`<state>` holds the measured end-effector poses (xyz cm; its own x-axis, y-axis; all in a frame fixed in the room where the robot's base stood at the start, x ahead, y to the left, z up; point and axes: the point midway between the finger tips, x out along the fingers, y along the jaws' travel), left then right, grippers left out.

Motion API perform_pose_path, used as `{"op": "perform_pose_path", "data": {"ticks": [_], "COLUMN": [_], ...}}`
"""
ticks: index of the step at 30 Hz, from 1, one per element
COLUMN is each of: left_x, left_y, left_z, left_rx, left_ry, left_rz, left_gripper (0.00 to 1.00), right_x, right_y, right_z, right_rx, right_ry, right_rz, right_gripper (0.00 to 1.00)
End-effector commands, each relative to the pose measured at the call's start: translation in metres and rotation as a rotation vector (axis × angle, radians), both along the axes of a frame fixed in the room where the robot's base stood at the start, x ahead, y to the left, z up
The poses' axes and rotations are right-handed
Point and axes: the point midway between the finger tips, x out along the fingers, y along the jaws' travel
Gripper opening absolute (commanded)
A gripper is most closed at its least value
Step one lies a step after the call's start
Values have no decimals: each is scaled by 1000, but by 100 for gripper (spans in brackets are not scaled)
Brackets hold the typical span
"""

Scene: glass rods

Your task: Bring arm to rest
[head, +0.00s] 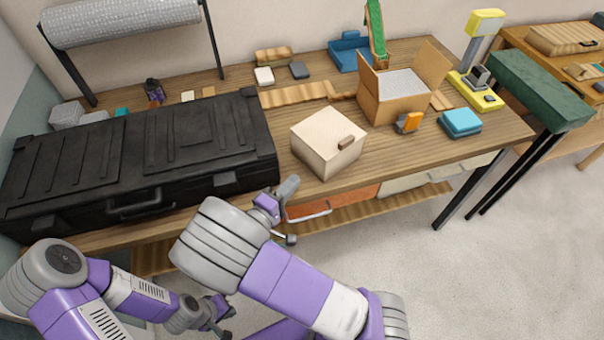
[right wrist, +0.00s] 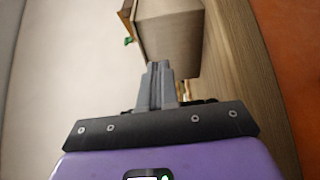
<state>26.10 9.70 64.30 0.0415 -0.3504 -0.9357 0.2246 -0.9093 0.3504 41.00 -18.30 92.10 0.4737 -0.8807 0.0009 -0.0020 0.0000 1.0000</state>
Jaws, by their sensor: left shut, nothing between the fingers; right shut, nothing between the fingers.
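My right arm reaches up from the bottom right in the head view, and its gripper (head: 288,188) is at the table's front edge, just below the cream box (head: 318,141). In the right wrist view the right gripper (right wrist: 160,75) is shut with its fingers together and empty, pointing towards the box (right wrist: 172,40). I cannot tell whether it touches the box. My left gripper (head: 220,318) is low at the bottom left, below the table's front edge, partly dark and small; it is shut and holds nothing.
A large black case (head: 140,155) covers the left of the wooden table (head: 400,160). An open cardboard box (head: 398,105), an orange item (head: 408,122) and blue stacked items (head: 459,122) stand on the right. Drawers (head: 340,199) sit under the front edge. The floor at right (head: 540,260) is clear.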

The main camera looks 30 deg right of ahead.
Motion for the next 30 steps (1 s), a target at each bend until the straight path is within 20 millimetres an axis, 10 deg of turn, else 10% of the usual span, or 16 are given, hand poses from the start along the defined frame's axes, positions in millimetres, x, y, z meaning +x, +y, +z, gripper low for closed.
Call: {"op": "perform_pose_path", "data": {"ticks": [14, 23, 30], "left_x": [0, 0, 0], "left_y": [0, 0, 0], "left_z": [-1, -1, -2], "left_rx": [0, 0, 0], "left_ry": [0, 0, 0], "left_rz": [0, 0, 0], "left_gripper": [0, 0, 0], "right_x": [-16, -116, -201], "right_y": [18, -19, 55], "right_z": [-12, -158, -244], "right_rx": [24, 505, 1250], "right_ry": [48, 625, 890], "right_rz": [-34, -370, -540], "right_gripper": [0, 0, 0]}}
